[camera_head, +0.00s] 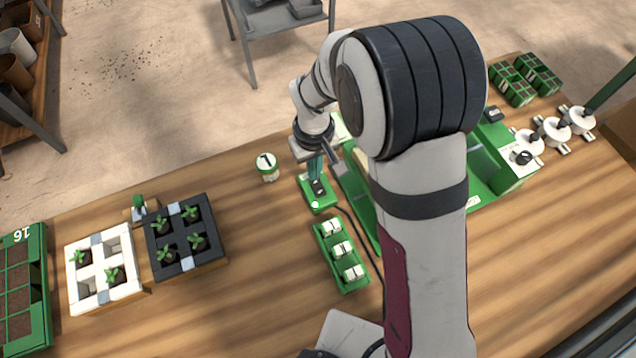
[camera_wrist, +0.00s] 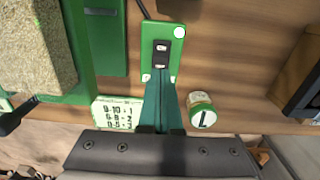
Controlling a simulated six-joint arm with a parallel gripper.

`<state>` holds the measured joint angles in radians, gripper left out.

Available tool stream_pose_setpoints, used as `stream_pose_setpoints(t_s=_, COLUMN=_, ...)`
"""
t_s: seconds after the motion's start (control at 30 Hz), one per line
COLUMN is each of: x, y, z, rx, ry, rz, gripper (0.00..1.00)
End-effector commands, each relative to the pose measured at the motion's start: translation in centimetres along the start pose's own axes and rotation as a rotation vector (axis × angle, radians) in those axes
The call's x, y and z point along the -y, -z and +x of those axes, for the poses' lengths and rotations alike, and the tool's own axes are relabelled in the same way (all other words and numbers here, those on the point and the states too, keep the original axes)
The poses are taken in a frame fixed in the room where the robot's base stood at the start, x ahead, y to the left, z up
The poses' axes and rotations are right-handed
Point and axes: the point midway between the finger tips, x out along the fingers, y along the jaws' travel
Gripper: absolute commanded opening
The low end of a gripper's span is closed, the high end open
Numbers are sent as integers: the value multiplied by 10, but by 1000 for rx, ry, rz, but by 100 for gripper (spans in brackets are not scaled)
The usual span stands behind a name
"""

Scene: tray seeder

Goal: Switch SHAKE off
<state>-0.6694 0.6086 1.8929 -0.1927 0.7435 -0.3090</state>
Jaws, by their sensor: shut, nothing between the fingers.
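A small green switch box (camera_head: 318,201) with a black rocker (camera_head: 319,187) and a round white lamp stands on the bench in the head view. In the wrist view the green box (camera_wrist: 160,16) shows its rocker (camera_wrist: 161,52) and the pale lamp (camera_wrist: 179,32). No SHAKE label is readable on it. My gripper (camera_wrist: 158,75) is shut and empty, its teal fingers together. The fingertips overlap the near end of the box, close to the rocker; I cannot tell whether they touch it. In the head view my gripper (camera_head: 317,177) points down over the box.
A green block with several white switches (camera_head: 341,255) stands in front of the box. A white numbered sign (camera_wrist: 118,113) shows in the wrist view. Green machinery (camera_head: 492,185) is on the right, and plant trays (camera_head: 185,240) are left.

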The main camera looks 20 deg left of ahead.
Motion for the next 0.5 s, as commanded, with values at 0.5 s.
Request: stream_pose_setpoints(t_s=0.5, x=0, y=0, z=8, rx=1, ry=0, rz=0, gripper=0)
